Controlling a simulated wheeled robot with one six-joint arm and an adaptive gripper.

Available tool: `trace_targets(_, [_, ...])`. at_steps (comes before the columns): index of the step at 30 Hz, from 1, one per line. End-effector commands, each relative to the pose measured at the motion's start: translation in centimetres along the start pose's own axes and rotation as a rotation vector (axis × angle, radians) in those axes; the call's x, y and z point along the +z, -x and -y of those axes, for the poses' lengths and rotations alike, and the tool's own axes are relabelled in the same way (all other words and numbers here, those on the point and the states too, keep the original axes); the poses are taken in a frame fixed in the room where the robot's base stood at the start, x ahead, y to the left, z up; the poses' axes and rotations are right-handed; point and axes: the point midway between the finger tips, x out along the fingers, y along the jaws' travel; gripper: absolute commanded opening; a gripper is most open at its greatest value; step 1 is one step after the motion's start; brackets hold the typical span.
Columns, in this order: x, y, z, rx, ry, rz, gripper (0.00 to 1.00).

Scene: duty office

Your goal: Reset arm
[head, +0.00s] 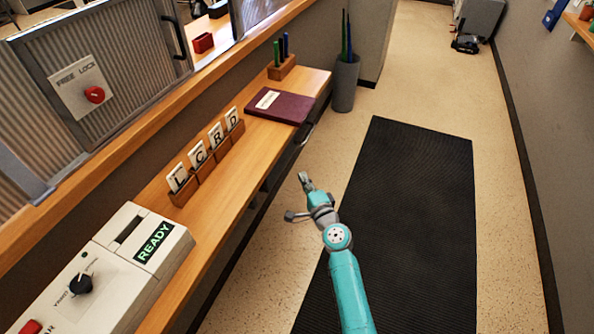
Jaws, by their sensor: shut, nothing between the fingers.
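My arm, turquoise with grey joints, reaches up from the bottom of the head view. My gripper (305,178) is at its far end, small in the picture. It is shut and empty. It is over the speckled floor, to the right of the wooden counter's front edge and left of the black mat. It appears apart from the counter and touches nothing that I can see.
The wooden counter (228,190) holds a READY machine (120,262), a lettered card rack (207,163), a maroon book (281,107) and a pen block (282,68). A grey bin (345,85) stands beyond. The black mat (415,200) is clear, with a wall at right.

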Motion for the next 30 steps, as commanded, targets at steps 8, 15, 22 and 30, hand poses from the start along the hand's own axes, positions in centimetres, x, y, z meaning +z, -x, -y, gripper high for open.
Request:
trace_targets(8, [-0.1,4.1,-0.1,0.000,0.000,-0.002,0.00])
trace_targets(15, [-0.1,5.2,0.0,0.000,-0.001,-0.002,0.00])
trace_targets(22, [-0.1,5.7,-0.4,0.005,0.007,-0.006,0.00])
trace_targets(30, [-0.6,13.6,-5.0,0.087,0.161,-0.081,0.00])
